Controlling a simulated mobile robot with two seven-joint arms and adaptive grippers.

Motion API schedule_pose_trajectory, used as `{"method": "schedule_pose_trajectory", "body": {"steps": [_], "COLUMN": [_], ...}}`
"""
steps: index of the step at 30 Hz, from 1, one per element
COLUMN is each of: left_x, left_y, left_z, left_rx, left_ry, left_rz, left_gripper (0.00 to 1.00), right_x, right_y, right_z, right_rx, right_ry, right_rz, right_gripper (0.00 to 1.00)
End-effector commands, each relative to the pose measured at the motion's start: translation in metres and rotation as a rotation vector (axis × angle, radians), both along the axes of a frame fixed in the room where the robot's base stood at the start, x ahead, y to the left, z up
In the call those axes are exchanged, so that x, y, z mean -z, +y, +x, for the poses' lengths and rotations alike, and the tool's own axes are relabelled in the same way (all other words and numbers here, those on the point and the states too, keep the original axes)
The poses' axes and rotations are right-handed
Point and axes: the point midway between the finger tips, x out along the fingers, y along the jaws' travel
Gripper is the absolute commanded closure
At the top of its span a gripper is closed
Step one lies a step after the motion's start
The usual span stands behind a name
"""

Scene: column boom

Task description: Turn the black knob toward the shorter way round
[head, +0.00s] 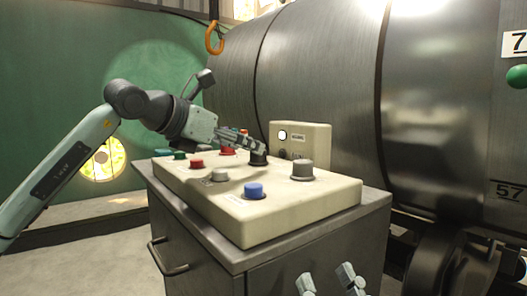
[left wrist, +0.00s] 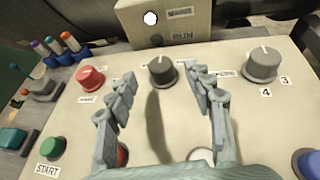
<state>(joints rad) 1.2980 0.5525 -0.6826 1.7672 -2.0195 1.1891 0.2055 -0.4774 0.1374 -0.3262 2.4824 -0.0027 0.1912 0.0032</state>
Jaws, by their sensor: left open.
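The black knob (left wrist: 162,73) stands on the cream control panel (head: 230,205), with a pale mark on its top toward the box behind. In the head view the knob (head: 258,159) is partly hidden by my left gripper (head: 250,143). In the left wrist view my left gripper (left wrist: 160,92) is open, its fingers on either side of the knob's near side, with gaps between them and the knob. It holds nothing. My right gripper (head: 329,281) is at the bottom edge of the head view, its two fingers apart and empty.
A larger grey knob (head: 302,170), a red knob (left wrist: 90,78), a blue button (head: 254,191) and a green START button (left wrist: 53,148) share the panel. A small box (head: 312,139) with a white lamp stands behind. An orange hook (head: 214,38) hangs above.

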Motion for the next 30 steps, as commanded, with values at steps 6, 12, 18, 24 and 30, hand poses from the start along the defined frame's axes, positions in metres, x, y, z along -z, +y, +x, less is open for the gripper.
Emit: {"method": "schedule_pose_trajectory", "body": {"steps": [6, 12, 18, 24, 30], "left_x": [0.015, 0.022, 0.024, 0.023, 0.023], "left_y": [-0.024, -0.036, -0.038, -0.038, -0.038], "left_z": [0.024, 0.039, 0.041, 0.041, 0.041], "left_rx": [0.003, 0.001, 0.0, 0.0, 0.0], "left_ry": [0.002, 0.002, 0.0, 0.0, 0.0], "left_rz": [0.001, 0.0, 0.001, 0.001, 0.001], "left_gripper": [0.48, 0.48, 0.48, 0.58, 0.83], "right_x": [-0.001, -0.001, -0.001, -0.001, -0.001], "right_y": [0.0, -0.001, -0.001, -0.001, -0.001], "right_z": [0.0, 0.0, 0.0, 0.0, 0.0], "right_rx": [0.0, 0.001, 0.001, 0.002, 0.002], "right_ry": [-0.006, -0.007, -0.008, -0.008, -0.008], "right_rz": [0.002, 0.002, 0.002, 0.003, 0.003], "right_gripper": [0.6, 0.6, 0.6, 0.6, 0.6]}}
